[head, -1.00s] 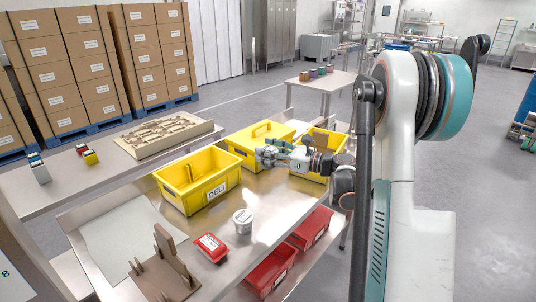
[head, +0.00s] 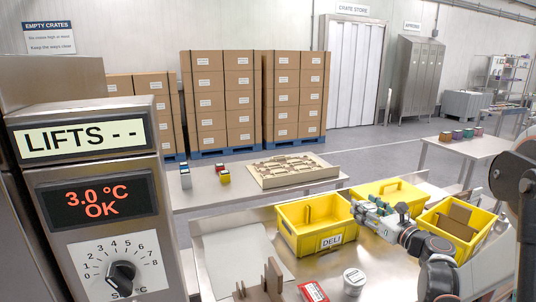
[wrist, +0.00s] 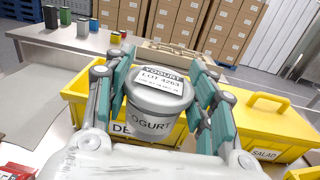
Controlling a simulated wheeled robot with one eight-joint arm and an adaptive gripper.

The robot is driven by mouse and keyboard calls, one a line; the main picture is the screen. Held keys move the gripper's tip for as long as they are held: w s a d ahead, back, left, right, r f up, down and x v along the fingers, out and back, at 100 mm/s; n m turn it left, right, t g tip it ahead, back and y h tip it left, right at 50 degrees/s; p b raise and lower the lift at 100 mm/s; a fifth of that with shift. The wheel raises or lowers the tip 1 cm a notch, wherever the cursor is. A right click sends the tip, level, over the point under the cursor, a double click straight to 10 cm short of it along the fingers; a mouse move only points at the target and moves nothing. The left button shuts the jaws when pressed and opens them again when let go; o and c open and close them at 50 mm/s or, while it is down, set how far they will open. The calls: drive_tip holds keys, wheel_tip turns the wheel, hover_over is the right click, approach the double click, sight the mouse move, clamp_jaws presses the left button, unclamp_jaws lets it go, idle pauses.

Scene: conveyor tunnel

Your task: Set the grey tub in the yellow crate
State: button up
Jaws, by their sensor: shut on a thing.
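My gripper (head: 368,211) is shut on a grey tub (wrist: 158,95) marked YOGURT, LOT 4263. In the wrist view the tub sits upright between the teal finger pads, in front of the yellow DELI crate (wrist: 76,98). In the head view the DELI crate (head: 303,240) is open at the top, with a divider inside and no goods visible. My gripper is just right of it, near the lidded yellow crate (head: 392,187), marked SALAD in the wrist view (wrist: 262,122). The held tub is hard to make out in the head view.
Another pale tub (head: 353,282) and a red pack (head: 313,292) stand on the bench in front. A third yellow crate (head: 478,250) holds cardboard. A brown rack (head: 268,280) stands front left. A control panel (head: 95,190) fills the left.

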drive_tip(key=a+m+t+h, duration=0.1)
drive_tip(key=a+m+h, duration=0.3)
drive_tip(key=a+h, duration=0.3)
drive_tip(key=shift+s+a+f+m, duration=0.3)
drive_tip(key=shift+s+a+f, duration=0.15)
drive_tip(key=shift+a, duration=1.95)
